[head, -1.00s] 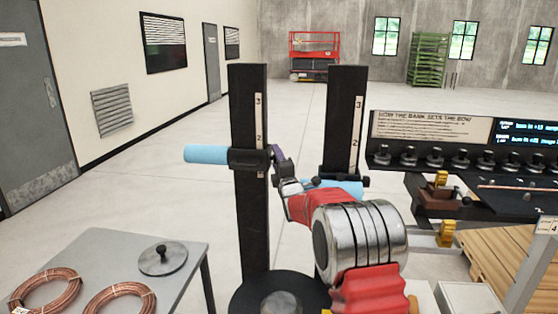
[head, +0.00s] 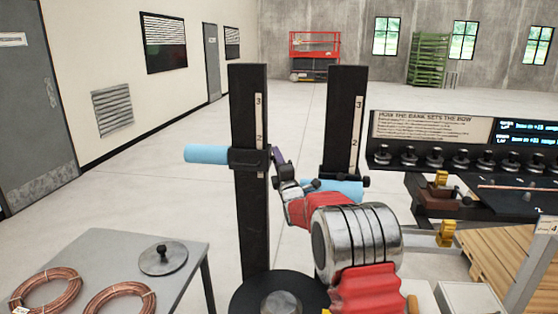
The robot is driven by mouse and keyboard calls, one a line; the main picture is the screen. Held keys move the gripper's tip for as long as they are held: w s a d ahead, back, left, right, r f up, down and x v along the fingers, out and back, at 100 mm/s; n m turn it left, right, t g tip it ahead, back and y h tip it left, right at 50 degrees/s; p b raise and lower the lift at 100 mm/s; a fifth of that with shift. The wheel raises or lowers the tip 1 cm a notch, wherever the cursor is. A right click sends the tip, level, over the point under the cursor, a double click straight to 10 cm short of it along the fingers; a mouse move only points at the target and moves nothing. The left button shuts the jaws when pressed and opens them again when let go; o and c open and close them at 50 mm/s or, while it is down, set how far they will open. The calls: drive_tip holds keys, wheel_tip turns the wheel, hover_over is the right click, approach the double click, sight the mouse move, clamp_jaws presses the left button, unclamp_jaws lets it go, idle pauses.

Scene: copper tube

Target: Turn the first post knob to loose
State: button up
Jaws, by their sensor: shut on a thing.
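Two dark upright posts stand ahead of me, each with a pale scale strip marked with numbers. The left post (head: 249,210) carries a black collar (head: 246,158) with a light blue roller (head: 206,153) sticking out to the left, just below the 2 mark. The right post (head: 345,110) has a similar collar and a blue roller (head: 335,187), partly behind my arm. My gripper (head: 277,158) is at the right side of the left post's collar, shut on what appears to be its knob. The knob itself is hidden by the fingers, so its turn cannot be read.
A grey table (head: 190,258) at lower left holds copper coils (head: 50,290) and a knobbed disc (head: 163,259). At right stands a bench with a row of black knobs (head: 408,156), a sign (head: 436,128) and yellow-handled fittings (head: 446,233). Open floor lies behind the posts.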

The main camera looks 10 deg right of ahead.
drive_tip(key=shift+f, duration=0.15)
drive_tip(key=o, duration=1.1)
drive_tip(key=shift+c, duration=0.2)
drive_tip(key=shift+s, duration=0.1)
drive_tip(key=v, duration=1.3)
drive_tip(key=shift+s+f, duration=0.2)
drive_tip(key=shift+f, duration=0.1)
drive_tip(key=shift+d, duration=0.1)
